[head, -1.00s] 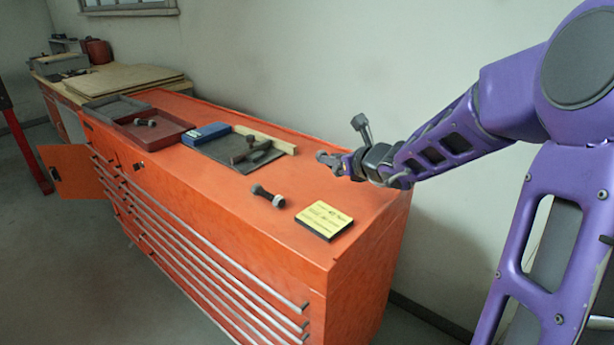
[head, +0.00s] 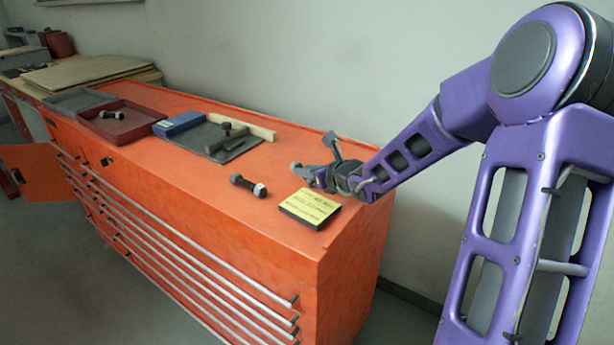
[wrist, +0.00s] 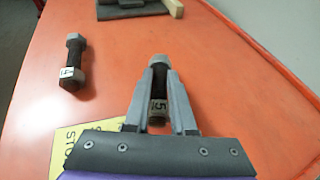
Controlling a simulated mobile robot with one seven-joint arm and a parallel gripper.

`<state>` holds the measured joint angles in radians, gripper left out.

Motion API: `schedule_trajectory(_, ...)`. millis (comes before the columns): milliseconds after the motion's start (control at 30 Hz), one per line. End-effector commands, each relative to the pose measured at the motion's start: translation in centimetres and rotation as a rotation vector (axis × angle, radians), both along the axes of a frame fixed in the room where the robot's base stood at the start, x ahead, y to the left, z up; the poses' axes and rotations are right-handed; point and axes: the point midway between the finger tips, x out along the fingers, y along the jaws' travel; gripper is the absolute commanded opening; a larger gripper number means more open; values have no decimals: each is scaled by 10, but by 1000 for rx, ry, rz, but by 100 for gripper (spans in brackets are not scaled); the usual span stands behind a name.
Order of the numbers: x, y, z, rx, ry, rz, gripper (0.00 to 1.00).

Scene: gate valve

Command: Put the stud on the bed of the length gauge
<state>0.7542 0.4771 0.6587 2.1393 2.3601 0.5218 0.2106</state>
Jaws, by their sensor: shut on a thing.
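My gripper (head: 318,178) is shut on a dark stud (wrist: 158,83) tagged "5", with a pale nut at its far end. In the wrist view the stud lies lengthwise between the two fingers, above the orange cabinet top. In the head view my gripper is near the cabinet's right end, just behind the yellow-topped block. A second stud (head: 247,185), tagged "4" in the wrist view (wrist: 75,62), lies loose on the cabinet top. The length gauge seems to be the dark grey plate (head: 196,139) with dark bars on it and a wooden strip behind. Its bed cannot be told clearly.
The yellow-labelled block (head: 310,207) lies at the cabinet's front right. A blue box (head: 180,124) stands left of the grey plate. A dark red tray (head: 135,129) holds another stud (head: 112,114). The orange top (head: 210,173) is clear between plate and loose stud.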

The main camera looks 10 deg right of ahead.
Motion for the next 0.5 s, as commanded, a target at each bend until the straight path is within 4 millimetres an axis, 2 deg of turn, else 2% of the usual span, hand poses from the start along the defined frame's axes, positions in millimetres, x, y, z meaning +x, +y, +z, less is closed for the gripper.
schedule_trajectory(433, 0, 1, -9, -1, -3, 1, 0)
schedule_trajectory(467, 0, 0, -9, 0, -1, 0, 27)
schedule_trajectory(500, 0, 0, -8, -1, 0, 0, 34)
